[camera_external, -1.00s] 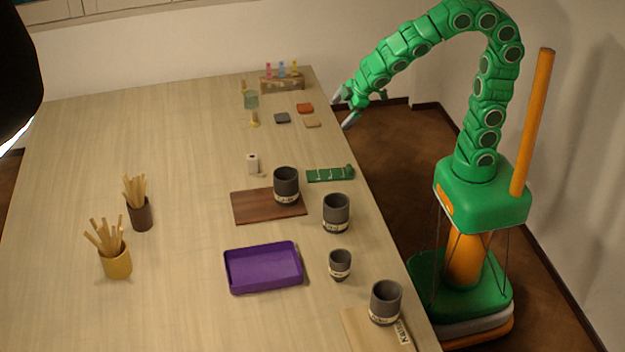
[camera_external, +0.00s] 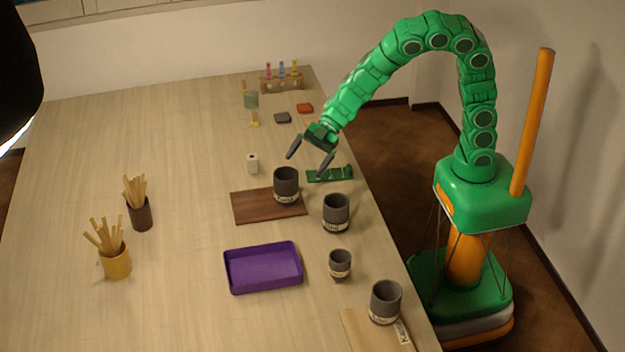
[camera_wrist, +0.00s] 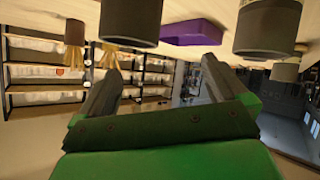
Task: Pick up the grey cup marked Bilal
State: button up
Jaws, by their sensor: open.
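Several dark grey cups with pale labels stand on the right side of the table. One cup (camera_external: 286,184) is on the dark wooden board, one cup (camera_external: 336,211) is right of it, a smaller cup (camera_external: 340,263) stands nearer, and one cup (camera_external: 386,300) is by the light board. The labels are too small to read, so I cannot tell which says Bilal. My gripper (camera_external: 310,160) is open and empty, above the table just behind the board cup. In the wrist view, the gripper (camera_wrist: 155,85) has a grey cup (camera_wrist: 130,22) ahead and another cup (camera_wrist: 267,28) to the right.
A purple tray (camera_external: 232,272), dark board (camera_external: 245,208) and light board (camera_external: 362,330) lie near the cups. A green rack (camera_external: 318,176) lies below the gripper. Two stick holders (camera_external: 140,213) (camera_external: 117,264) stand at left.

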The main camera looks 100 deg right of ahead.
aim_at(335, 213)
jog(key=s+a+f+n+g+y, duration=0.25)
jog(key=s+a+g+y, duration=0.25)
jog(key=s+a, duration=0.3)
jog(key=shift+w+f+x, duration=0.1)
jog(key=shift+w+x, duration=0.05)
jog(key=shift+x, duration=2.1)
jog(key=shift+w+f+x, duration=0.1)
jog(key=shift+x, duration=2.15)
jog(key=shift+d, duration=0.2)
jog(key=shift+c, duration=0.5)
jog(key=c, duration=0.9)
jog(key=shift+c, duration=0.2)
